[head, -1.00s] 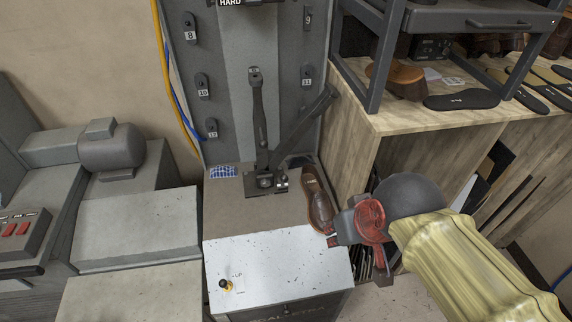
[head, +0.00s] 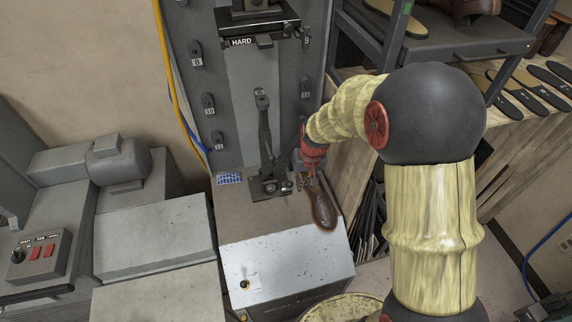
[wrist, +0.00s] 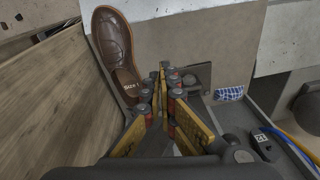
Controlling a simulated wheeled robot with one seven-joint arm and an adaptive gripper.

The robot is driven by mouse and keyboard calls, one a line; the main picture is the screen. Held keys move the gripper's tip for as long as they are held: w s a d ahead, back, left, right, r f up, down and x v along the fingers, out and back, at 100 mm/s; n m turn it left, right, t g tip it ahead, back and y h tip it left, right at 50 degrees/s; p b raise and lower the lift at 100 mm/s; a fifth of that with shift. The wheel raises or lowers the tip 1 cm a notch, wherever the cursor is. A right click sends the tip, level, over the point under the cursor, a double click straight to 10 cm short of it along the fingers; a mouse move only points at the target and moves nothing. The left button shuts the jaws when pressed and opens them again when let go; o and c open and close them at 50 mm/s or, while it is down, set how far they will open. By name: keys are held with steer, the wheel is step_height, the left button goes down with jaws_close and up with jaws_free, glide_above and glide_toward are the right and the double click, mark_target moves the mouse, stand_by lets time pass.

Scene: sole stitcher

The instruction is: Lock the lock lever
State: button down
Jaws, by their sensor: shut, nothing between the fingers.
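In the head view a dark upright lever (head: 265,130) rises from a black base bracket (head: 269,186) on the grey machine. Which one is the lock lever cannot be told. My gripper (head: 304,182) is right of the bracket, above the heel end of a brown shoe, and partly hidden by my wrist. In the wrist view my gripper (wrist: 160,72) is shut and empty, with its tips close together beside dark metal parts (wrist: 197,75) of the bracket. Contact with a lever cannot be made out.
The brown shoe (head: 322,207) lies right of the bracket; it also shows in the wrist view (wrist: 112,42). A blue-white pad (head: 230,179) lies to the left. The white top (head: 285,255) in front is mostly clear. A wooden shelf (head: 352,150) stands close on the right.

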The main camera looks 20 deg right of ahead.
steer(key=r+t, duration=0.1)
steer(key=t, duration=0.1)
glide_above(288, 187)
steer(key=d, duration=0.3)
steer(key=shift+w+a+r, duration=0.2)
steer(key=shift+w, duration=0.05)
steer(key=b+x, duration=0.1)
steer(key=x, duration=0.8)
steer(key=shift+w+f+b, duration=0.2)
steer(key=shift+f+b, duration=0.2)
steer(key=shift+d, duration=0.1)
steer(key=shift+f+b, duration=0.1)
steer(key=shift+b, duration=0.2)
